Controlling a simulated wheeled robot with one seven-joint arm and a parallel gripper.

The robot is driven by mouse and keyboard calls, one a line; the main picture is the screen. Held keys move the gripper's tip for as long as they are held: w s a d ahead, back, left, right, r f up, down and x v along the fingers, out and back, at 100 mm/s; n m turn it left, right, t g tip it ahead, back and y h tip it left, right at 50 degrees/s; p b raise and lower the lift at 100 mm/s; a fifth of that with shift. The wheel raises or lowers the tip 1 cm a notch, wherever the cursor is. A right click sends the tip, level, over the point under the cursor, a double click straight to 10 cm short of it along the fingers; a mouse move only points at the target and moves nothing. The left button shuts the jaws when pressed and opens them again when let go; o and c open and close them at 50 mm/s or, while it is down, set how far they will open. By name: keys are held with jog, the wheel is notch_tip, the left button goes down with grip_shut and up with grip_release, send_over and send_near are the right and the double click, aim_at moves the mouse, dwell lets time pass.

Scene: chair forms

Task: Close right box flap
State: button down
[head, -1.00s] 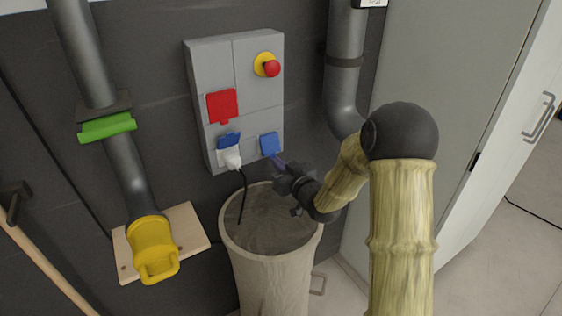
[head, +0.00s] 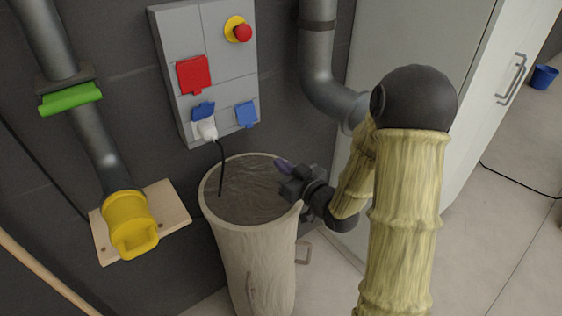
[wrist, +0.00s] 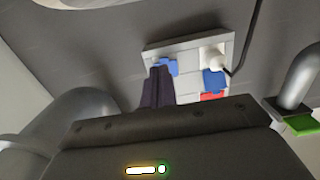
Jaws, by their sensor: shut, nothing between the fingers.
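A grey electrical box (head: 219,57) is fixed to the dark wall. Its right blue flap (head: 246,114) sits at the lower right and looks flat against the box front. In the wrist view the right flap (wrist: 168,66) shows just beyond the fingers, partly hidden by them. The left blue flap (head: 203,108) is raised above a white plug (head: 206,128) with a black cable. My gripper (head: 283,165) is shut and empty, below and to the right of the right flap in the head view, apart from it and over the bin's right rim.
A tall beige bin (head: 207,205) stands below the box. A grey pipe (head: 318,60) runs down right of the box. A yellow-capped pipe (head: 130,222) is at left. A red flap (head: 194,74) and red button (head: 242,32) are on the box. A light cabinet (head: 420,40) stands at right.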

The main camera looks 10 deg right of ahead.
aim_at(251, 126)
jog(key=shift+s+a+r, duration=0.1)
jog(key=shift+s, duration=0.1)
jog(key=shift+w+r+p, duration=0.1)
jog(key=shift+r+p, duration=0.2)
jog(key=shift+p, duration=0.05)
notch_tip(251, 126, up, 9)
jog(key=g+h+p, duration=0.1)
jog(key=g+p, duration=0.2)
jog(key=p, duration=0.8)
jog(key=shift+d+h, duration=0.25)
jog(key=shift+h, duration=0.15)
jog(key=shift+w, duration=0.1)
jog(key=shift+w, duration=0.15)
jog(key=p+x, duration=0.3)
jog(key=x, duration=1)
jog(key=shift+w+a+f+p, duration=0.2)
jog(key=shift+w+f+p, duration=0.05)
jog(key=shift+f+p, duration=0.05)
